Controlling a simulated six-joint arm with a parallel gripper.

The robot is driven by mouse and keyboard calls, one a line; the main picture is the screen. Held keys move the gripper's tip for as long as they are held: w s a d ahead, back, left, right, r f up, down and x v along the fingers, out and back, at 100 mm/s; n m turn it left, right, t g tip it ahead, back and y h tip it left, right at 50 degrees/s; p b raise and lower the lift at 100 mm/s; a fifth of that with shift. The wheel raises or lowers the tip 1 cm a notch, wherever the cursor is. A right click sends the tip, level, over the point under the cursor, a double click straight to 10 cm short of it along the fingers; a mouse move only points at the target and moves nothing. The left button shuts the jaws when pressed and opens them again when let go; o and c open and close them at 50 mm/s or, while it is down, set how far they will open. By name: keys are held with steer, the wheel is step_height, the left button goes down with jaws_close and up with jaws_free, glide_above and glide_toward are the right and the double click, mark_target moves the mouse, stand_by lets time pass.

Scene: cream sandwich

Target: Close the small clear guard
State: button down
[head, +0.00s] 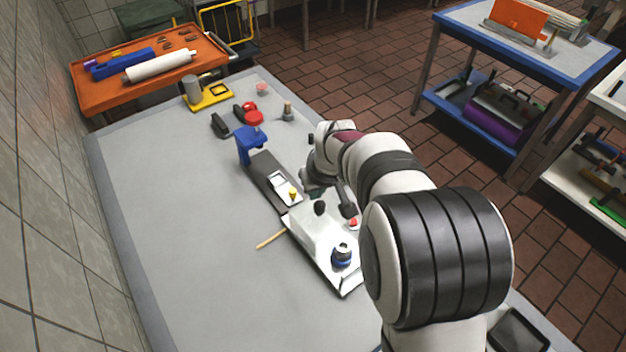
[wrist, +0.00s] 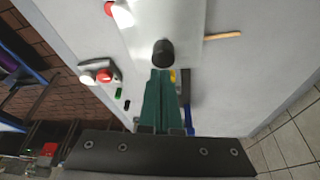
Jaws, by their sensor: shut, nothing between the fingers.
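My gripper (head: 316,192) is shut and empty. In the wrist view its dark green fingers (wrist: 160,76) lie together, with their tips close to a black knob (wrist: 163,53) on a pale plate (wrist: 187,20). In the head view the same black knob (head: 320,207) stands on the pale plate (head: 312,238), just below my gripper; I cannot tell whether they touch. I cannot make out the small clear guard for certain. A white-framed piece (head: 279,181) lies on the dark base of the blue press (head: 250,145), near a yellow knob (head: 292,193).
A blue-and-black knob (head: 342,256) stands on the plate's near end. A red button (head: 353,222) is beside the plate, close to my arm. A wooden stick (head: 270,240) lies to the left. The table's left side (head: 180,210) is clear.

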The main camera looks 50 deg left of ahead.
mark_target(337, 227)
steer(key=shift+d, duration=0.15)
steer(key=d, duration=0.8)
steer(key=shift+d, duration=0.6)
